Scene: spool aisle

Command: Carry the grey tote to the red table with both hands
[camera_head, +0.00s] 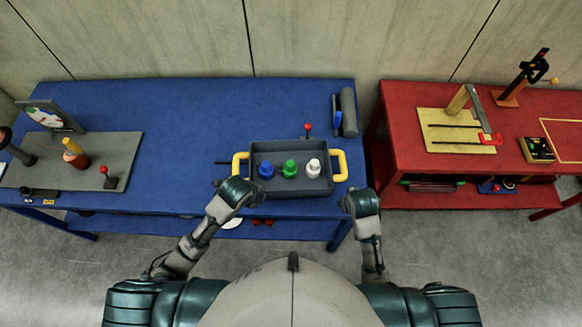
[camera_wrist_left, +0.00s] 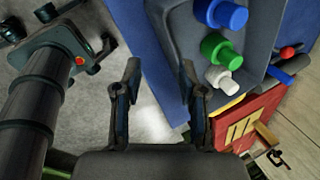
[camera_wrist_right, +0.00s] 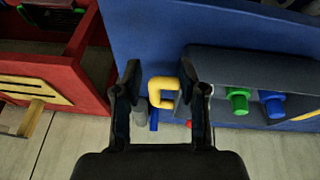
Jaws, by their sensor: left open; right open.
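The grey tote (camera_head: 290,151) stands near the front edge of the blue table. It has a yellow handle at its left end (camera_head: 240,166) and its right end (camera_head: 339,165). It holds a blue (camera_head: 266,171), a green (camera_head: 290,169) and a white piece (camera_head: 313,168). My left gripper (camera_wrist_left: 160,82) is open and empty, near the left handle. That handle is not seen in the left wrist view. My right gripper (camera_wrist_right: 160,75) is open; the right handle (camera_wrist_right: 158,92) shows between its fingers, and I cannot tell whether they touch. The red table (camera_head: 400,130) stands at the right.
The blue table (camera_head: 200,110) bears a grey board (camera_head: 120,155) with tools at left and a dark roll (camera_head: 348,112) at back right. The red table bears a yellow board (camera_head: 435,120), a clamp stand (camera_head: 525,80) and a yellow-black box (camera_head: 537,150). A narrow gap separates the tables.

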